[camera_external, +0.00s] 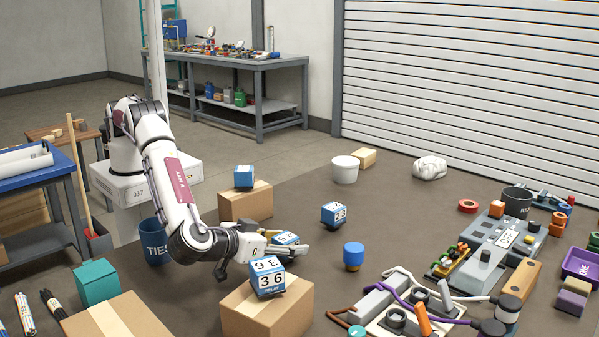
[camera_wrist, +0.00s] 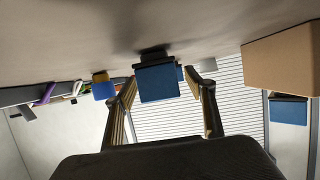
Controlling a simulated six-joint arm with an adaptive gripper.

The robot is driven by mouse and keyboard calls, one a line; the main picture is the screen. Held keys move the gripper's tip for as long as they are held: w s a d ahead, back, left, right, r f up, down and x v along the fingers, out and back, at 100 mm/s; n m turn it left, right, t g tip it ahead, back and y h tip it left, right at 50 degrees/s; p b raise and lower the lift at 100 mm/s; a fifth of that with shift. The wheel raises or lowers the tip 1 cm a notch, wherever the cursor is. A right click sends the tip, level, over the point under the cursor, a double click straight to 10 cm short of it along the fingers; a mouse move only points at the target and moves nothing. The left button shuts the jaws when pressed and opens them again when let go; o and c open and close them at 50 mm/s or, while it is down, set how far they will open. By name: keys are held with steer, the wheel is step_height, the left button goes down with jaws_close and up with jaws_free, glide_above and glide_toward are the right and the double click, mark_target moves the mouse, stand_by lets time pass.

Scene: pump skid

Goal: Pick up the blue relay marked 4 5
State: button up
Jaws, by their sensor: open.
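A blue relay (camera_external: 286,239) with a white top lies at my gripper's fingers in the external view; its marking is too small to read. My gripper (camera_external: 290,250) is low, reaching right, with its fingers apart. In the wrist view, which is upside down, a blue block (camera_wrist: 157,82) shows between the fingertips (camera_wrist: 162,84), face unmarked; touching cannot be told. Other blue relays are one marked 3 6 (camera_external: 267,275) on the front cardboard box, one marked 2 3 (camera_external: 334,214) on the table, and one (camera_external: 244,176) on the rear box. No marking 4 5 is readable.
The front cardboard box (camera_external: 262,314) stands close before my gripper, the rear box (camera_external: 230,207) behind it. A blue cylinder (camera_external: 353,257) stands to the right. A teal box (camera_external: 97,283) and a TIES cup (camera_external: 156,242) stand left. The pump parts (camera_external: 400,310) crowd the right.

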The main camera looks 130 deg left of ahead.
mark_target(286, 237)
steer(key=c, duration=1.3)
steer(key=shift+r, duration=0.1)
steer(key=shift+r, duration=4.95)
